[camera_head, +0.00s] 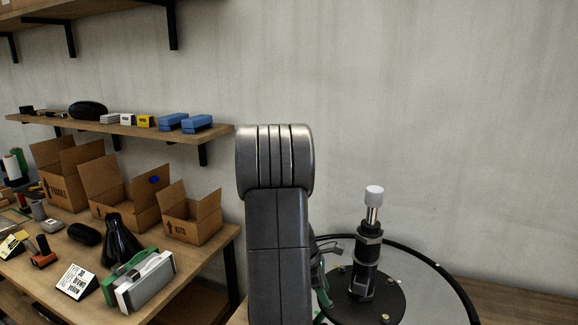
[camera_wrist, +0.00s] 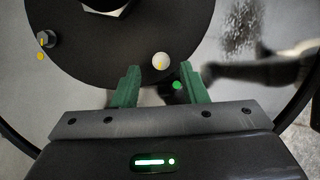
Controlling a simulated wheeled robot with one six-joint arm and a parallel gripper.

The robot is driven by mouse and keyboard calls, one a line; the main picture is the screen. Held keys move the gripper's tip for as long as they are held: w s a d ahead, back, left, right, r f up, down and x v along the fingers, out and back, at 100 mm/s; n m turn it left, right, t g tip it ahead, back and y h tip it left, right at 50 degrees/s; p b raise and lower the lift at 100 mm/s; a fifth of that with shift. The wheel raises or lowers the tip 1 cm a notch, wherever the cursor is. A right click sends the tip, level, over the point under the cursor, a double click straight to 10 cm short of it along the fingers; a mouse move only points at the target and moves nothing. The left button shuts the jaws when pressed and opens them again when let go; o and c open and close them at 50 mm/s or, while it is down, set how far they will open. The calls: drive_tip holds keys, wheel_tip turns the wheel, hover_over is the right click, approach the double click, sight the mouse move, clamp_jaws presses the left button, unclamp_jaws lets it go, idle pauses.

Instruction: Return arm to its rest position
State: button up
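My gripper (camera_wrist: 158,92) shows in the wrist view with its two green fingers apart and nothing visible held between them. It is close to the edge of a round black plate (camera_wrist: 105,50) that carries bolts. In the head view my raised arm fills the middle and hides most of my gripper. The black plate (camera_head: 393,306) lies just right of my arm. A dark upright cylinder (camera_head: 367,260) with a silver rod and white cap (camera_head: 374,195) stands on it. The plate sits on a wide round base with a black rim (camera_head: 455,280).
At left, a wooden table (camera_head: 205,255) holds open cardboard boxes (camera_head: 191,216), a black cone-shaped object (camera_head: 120,240) and small tools. A wall shelf (camera_head: 75,123) above holds small boxes. The wall right of my arm is bare, with free space before it.

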drive_tip(key=shift+v, duration=2.7)
